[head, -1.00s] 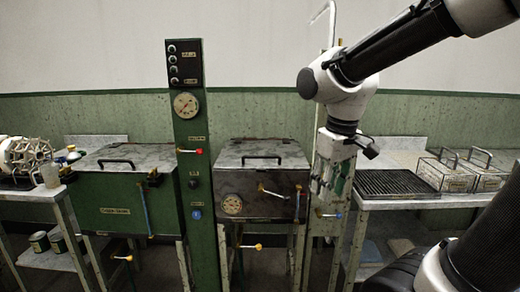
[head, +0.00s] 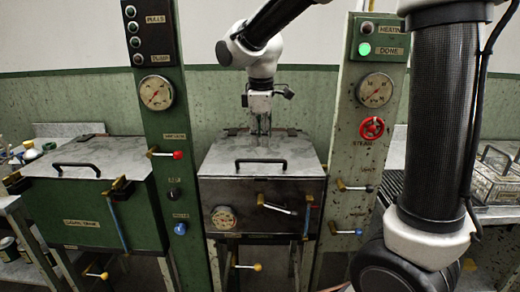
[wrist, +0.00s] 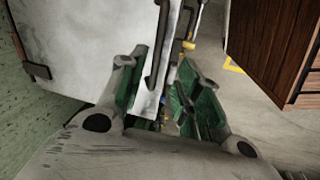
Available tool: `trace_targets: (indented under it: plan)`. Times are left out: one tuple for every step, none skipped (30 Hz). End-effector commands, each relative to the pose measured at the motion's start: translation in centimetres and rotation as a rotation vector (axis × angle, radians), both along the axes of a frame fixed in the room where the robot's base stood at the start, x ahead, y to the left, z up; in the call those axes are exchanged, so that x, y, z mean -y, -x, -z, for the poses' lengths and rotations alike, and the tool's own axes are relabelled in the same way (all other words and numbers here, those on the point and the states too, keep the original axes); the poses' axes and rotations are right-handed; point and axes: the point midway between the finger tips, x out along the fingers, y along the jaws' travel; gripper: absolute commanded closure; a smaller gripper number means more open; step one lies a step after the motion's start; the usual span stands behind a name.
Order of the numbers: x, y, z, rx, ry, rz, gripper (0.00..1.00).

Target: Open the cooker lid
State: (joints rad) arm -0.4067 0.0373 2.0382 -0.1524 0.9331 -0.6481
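My gripper (head: 261,128) points down over the back part of the lid, behind the handle. In the wrist view, my gripper (wrist: 160,62) has its green-padded fingers apart with nothing held. The lid (wrist: 85,45) and its handle (wrist: 158,55) show beyond the fingers, and a hinge (wrist: 38,70) is at left.
A green tank (head: 70,205) with its own handled lid stands at left. A green gauge column (head: 160,120) stands between the two. A right column (head: 375,55) carries a lit green lamp (head: 364,48) and a red valve wheel (head: 372,128).

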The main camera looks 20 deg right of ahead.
Motion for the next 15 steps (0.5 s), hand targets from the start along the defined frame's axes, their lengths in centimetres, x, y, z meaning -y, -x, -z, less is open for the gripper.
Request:
trace_targets:
  plan:
    - [0.0,-0.1,-0.1,0.003,0.004,-0.024,0.67]
    - [0.0,-0.2,-0.2,0.004,0.007,-0.038,0.67]
    - [0.0,-0.2,-0.2,0.004,0.011,-0.056,0.67]
    - [0.0,-0.2,-0.2,0.004,0.014,-0.067,0.67]
    - [0.0,-0.2,-0.2,0.003,0.016,-0.079,0.67]
    - [0.0,-0.2,-0.2,0.003,0.018,-0.092,0.67]
    - [0.0,-0.2,-0.2,0.002,0.019,-0.099,0.67]
    - [0.0,-0.2,-0.1,0.002,0.020,-0.106,0.67]
    - [0.0,-0.3,0.0,0.001,0.023,-0.114,0.67]
    - [0.1,-0.3,0.2,0.000,0.023,-0.119,0.67]
    - [0.1,-0.3,0.5,0.000,0.023,-0.121,0.67]
    - [0.1,-0.4,0.9,0.000,0.024,-0.122,0.67]
    - [0.1,-0.5,1.4,-0.002,0.024,-0.122,0.67]
    - [0.2,-0.5,1.9,-0.003,0.025,-0.122,0.67]
    - [0.2,-0.6,2.6,-0.003,0.024,-0.121,0.67]
